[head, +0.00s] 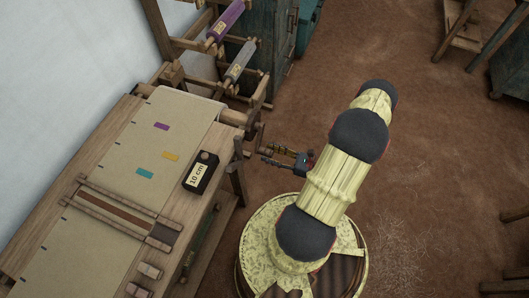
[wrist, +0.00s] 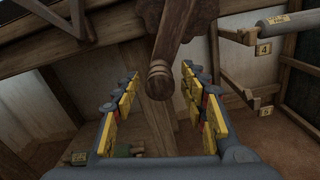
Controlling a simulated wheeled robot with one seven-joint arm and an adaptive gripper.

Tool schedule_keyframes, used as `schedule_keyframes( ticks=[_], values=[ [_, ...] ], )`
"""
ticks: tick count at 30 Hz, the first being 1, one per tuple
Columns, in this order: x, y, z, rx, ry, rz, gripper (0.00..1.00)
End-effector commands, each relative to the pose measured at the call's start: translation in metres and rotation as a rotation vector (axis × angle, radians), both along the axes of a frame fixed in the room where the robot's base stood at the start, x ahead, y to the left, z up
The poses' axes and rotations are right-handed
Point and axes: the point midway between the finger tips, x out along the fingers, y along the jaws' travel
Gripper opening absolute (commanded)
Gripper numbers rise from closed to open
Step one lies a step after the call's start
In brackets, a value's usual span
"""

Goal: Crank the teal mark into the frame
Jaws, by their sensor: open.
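The teal mark (head: 144,173) lies on the beige cloth (head: 112,165), just beyond the far edge of the wooden frame (head: 118,213), outside its opening. A purple mark (head: 161,126) and an orange mark (head: 171,156) lie farther up the cloth. My gripper (head: 266,155) is open beside the loom's right side. In the wrist view, a rounded wooden handle end (wrist: 158,82) shows between the spread, yellow-padded fingers of my gripper (wrist: 157,80). No finger visibly touches it. Whether it lies fully between the fingers or beyond them is hard to tell.
A black block labelled "10 cm" (head: 201,173) sits at the cloth's right edge. Two small wooden blocks (head: 148,270) lie near the front. Purple and grey rolls (head: 240,62) hang on a rack behind. The brown floor (head: 420,150) to the right is mostly clear.

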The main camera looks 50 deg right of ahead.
Motion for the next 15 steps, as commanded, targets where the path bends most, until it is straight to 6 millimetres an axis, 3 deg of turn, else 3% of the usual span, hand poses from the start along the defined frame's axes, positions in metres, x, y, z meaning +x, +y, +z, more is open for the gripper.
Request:
schedule_keyframes(
  ticks=[6, 15],
  values=[
    [0.020, 0.009, 0.000, 0.000, 0.000, 0.002, 0.43],
    [0.025, 0.010, 0.001, -0.001, -0.001, 0.001, 0.43]
  ],
)
